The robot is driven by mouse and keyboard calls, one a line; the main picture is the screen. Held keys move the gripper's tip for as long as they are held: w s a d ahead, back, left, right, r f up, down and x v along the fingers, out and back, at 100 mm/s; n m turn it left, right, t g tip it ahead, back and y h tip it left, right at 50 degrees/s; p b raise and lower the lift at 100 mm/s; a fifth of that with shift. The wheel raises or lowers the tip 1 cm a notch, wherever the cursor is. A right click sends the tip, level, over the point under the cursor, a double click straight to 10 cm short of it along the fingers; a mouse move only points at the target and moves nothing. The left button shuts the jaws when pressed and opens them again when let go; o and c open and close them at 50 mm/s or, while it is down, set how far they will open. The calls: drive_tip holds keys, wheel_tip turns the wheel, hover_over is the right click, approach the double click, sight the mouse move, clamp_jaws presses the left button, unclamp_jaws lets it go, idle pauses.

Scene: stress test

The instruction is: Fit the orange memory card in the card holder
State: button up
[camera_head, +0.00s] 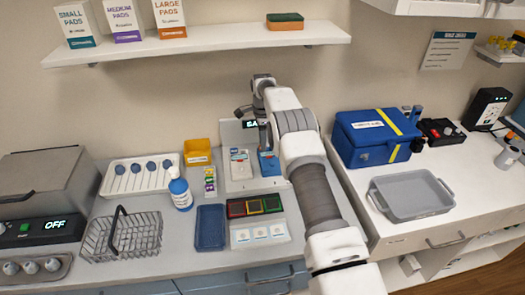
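My gripper (265,147) points down at the back of the left counter, just above or in front of a small blue item (269,164). Its fingers are too small to tell open from shut, and I cannot see whether they hold anything. I cannot make out the orange memory card for certain. A black tray (229,209) with red, green and orange-yellow sections lies in front of the gripper; I cannot tell whether it is the card holder. A small upright strip (210,181) with coloured pieces stands left of the gripper.
A blue first-aid box (372,138) and grey tub (411,193) stand right.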

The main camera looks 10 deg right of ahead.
clamp_jaws()
idle(0.3)
wheel_tip(320, 180, up, 6)
drive_tip(key=p, duration=0.3)
drive_tip(key=shift+r, duration=0.15)
drive_tip(key=shift+a, duration=0.1)
